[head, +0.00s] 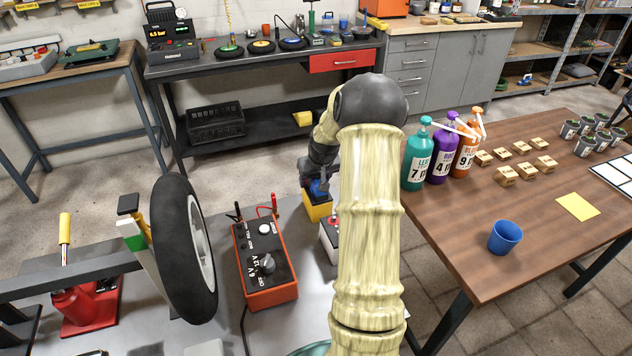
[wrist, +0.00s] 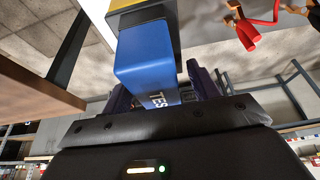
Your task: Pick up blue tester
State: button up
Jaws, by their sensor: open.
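The blue tester (wrist: 148,65) fills the upper middle of the wrist view, with the letters "TES" on its face. In the head view only a small blue part of it (head: 319,187) shows, above a yellow block (head: 317,209), partly hidden by my arm. My gripper (wrist: 162,90) is open, with one dark finger on either side of the tester's near end. I cannot tell whether the fingers touch it. In the head view my gripper (head: 319,176) points down at the tester, its fingers mostly hidden.
An orange-red dial box (head: 265,262) stands close left, with a red clip (head: 274,205) on top. A tire (head: 184,248) stands further left. A white-sided box (head: 330,237) is partly behind my arm. The wooden table (head: 455,225) at right holds bottles and a blue cup (head: 505,238).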

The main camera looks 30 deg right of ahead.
dwell(0.5)
jog(key=c, duration=1.3)
jog(key=shift+o, duration=0.2)
notch_tip(320, 180, up, 10)
jog(key=shift+p, duration=0.3)
jog(key=shift+r, duration=0.1)
jog(key=shift+r+p, duration=2.7)
jog(key=shift+r, duration=0.2)
